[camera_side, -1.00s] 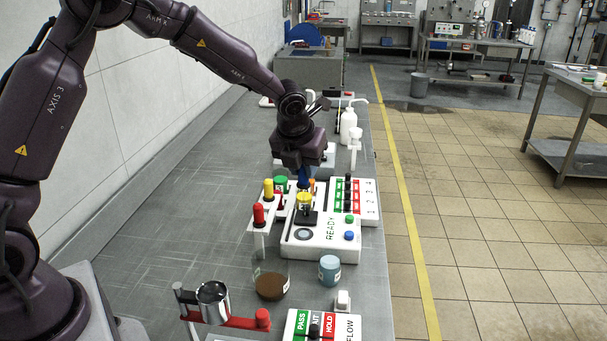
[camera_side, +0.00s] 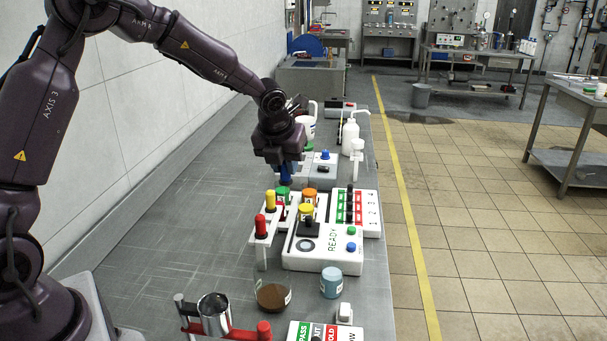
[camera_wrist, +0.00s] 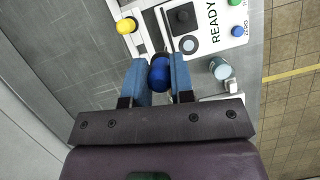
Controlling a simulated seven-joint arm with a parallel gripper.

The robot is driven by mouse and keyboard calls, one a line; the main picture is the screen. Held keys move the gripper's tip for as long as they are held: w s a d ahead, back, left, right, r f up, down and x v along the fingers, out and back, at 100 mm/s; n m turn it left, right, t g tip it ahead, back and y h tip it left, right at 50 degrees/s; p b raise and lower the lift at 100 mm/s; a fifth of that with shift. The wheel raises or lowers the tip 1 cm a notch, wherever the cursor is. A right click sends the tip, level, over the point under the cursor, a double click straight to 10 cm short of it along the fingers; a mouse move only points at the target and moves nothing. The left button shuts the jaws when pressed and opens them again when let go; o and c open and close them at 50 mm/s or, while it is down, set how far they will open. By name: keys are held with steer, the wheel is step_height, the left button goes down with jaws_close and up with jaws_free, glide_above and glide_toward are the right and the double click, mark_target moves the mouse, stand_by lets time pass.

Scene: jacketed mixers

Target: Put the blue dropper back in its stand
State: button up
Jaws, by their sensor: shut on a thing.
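My gripper (camera_side: 285,178) hangs above the far end of the stand area in the side view. In the wrist view its blue fingers (camera_wrist: 158,68) are shut on the blue dropper (camera_wrist: 159,76), whose rounded blue bulb shows between them. The dropper's lower part is hidden there, and in the side view I cannot tell it from the fingers. The white stand (camera_side: 263,241) is on the bench, holding a red dropper (camera_side: 261,226) and a yellow dropper (camera_side: 270,201). The yellow dropper also shows in the wrist view (camera_wrist: 125,25), up and left of the fingers.
A white READY panel (camera_side: 322,262) with buttons stands right of the stand. The bench left is clear.

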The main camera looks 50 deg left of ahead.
steer(key=s+a, duration=0.3)
steer(key=a, duration=0.1)
steer(key=shift+m, duration=0.6)
steer(key=shift+s+d+f, duration=0.1)
steer(key=shift+d+f, duration=0.05)
steer(key=shift+f, duration=5.25)
steer(key=o, duration=1.4)
steer(key=shift+o, duration=0.2)
steer(key=shift+r, duration=0.1)
steer(key=shift+r, duration=2.9)
